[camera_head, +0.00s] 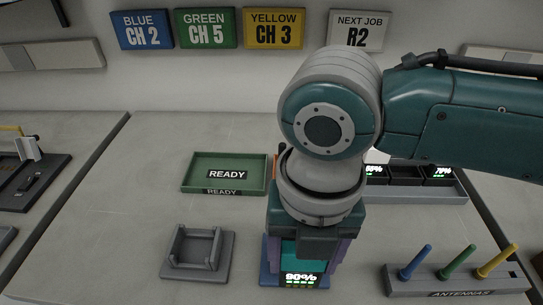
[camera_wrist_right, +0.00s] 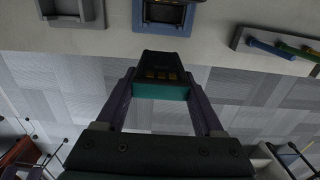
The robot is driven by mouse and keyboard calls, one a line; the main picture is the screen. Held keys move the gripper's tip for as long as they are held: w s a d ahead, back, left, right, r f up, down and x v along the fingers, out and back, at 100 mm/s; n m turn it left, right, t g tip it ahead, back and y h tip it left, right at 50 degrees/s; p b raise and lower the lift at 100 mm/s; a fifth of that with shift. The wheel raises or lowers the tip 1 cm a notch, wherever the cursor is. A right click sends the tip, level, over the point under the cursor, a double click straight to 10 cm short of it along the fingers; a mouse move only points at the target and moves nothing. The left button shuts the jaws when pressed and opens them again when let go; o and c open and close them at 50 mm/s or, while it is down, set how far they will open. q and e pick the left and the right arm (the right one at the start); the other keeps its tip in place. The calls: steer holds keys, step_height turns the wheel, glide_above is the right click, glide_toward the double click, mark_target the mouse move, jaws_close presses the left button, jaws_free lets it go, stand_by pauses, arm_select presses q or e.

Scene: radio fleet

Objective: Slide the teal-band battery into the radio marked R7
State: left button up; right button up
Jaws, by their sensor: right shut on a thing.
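My right gripper (camera_head: 303,262) points down at the front middle of the table, its purple fingers on either side of the battery. I cannot read an R7 mark. My left gripper is not in view.
A grey empty cradle (camera_head: 198,272) stands left of the gripper. A green READY tray (camera_head: 190,172) lies behind it. A rack (camera_head: 455,190) with lit batteries stands at right, behind the antenna stand (camera_head: 450,285). A wall sign (camera_head: 358,30) reads NEXT JOB R2.

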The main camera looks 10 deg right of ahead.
steer(key=w+b, duration=0.1)
steer(key=w+f+b, duration=0.1)
steer(key=w, duration=0.1)
steer(key=w+d+b, duration=0.1)
steer(key=shift+w+d+f+b, duration=0.1)
steer(key=shift+w+f+b, duration=0.15)
steer(key=shift+f+b, duration=0.15)
steer(key=shift+w, duration=0.1)
steer(key=shift+w+d+f+b, duration=0.2)
steer(key=shift+w+d+b, duration=0.05)
steer(key=shift+w+b, duration=0.55)
stand_by(0.4)
stand_by(0.5)
